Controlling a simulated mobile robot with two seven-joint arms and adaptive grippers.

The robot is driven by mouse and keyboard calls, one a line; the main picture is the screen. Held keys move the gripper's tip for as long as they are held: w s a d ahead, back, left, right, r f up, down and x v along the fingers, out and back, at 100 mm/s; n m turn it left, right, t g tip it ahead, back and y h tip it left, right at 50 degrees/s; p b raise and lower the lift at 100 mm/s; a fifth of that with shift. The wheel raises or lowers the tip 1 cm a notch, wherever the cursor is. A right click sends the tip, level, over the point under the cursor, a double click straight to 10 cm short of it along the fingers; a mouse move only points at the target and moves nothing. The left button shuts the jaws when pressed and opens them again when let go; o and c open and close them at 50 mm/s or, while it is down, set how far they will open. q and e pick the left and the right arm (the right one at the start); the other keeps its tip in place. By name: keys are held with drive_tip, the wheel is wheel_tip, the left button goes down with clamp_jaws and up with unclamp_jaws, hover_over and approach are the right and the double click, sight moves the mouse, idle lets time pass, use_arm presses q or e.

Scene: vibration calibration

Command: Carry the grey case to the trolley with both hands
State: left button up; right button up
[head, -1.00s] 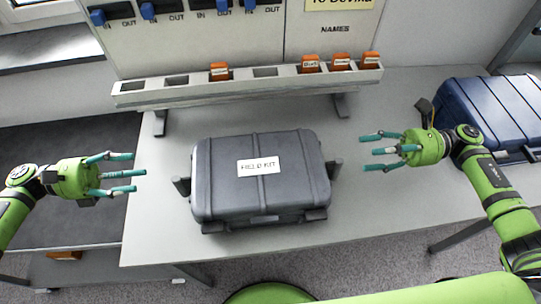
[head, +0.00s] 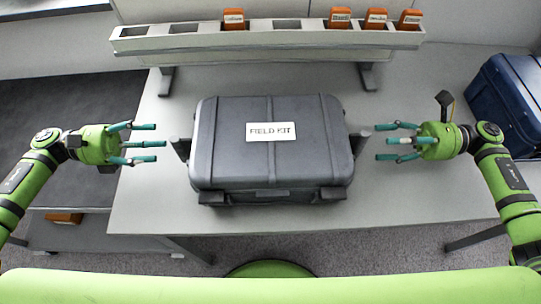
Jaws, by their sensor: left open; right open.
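The grey case (head: 270,165), with a white "FIELD KIT" label, lies flat on the light grey table (head: 420,195). A dark handle sticks out at each side, the left one (head: 181,148) and the right one (head: 360,141). My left gripper (head: 155,143) is open and empty, just left of the left handle, fingers pointing right. My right gripper (head: 378,142) is open and empty, just right of the right handle, fingers pointing left. Neither visibly touches the case. I cannot make out a trolley for certain; a low grey shelf (head: 95,229) shows at lower left.
A slotted rack (head: 190,40) with several orange-topped items stands behind the case. A blue case (head: 505,100) sits at the table's right end. An orange item (head: 64,217) lies on the low shelf. The table between the case and the blue case is mostly clear.

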sight(177, 142)
use_arm(q)
drive_tip(key=shift+w+d, duration=0.1)
drive_tip(key=shift+d, duration=3.05)
use_arm(e)
drive_tip(key=shift+a, duration=3.15)
use_arm(q)
clamp_jaws()
use_arm(e)
clamp_jaws()
use_arm(q)
drive_tip(key=shift+r, duration=0.1)
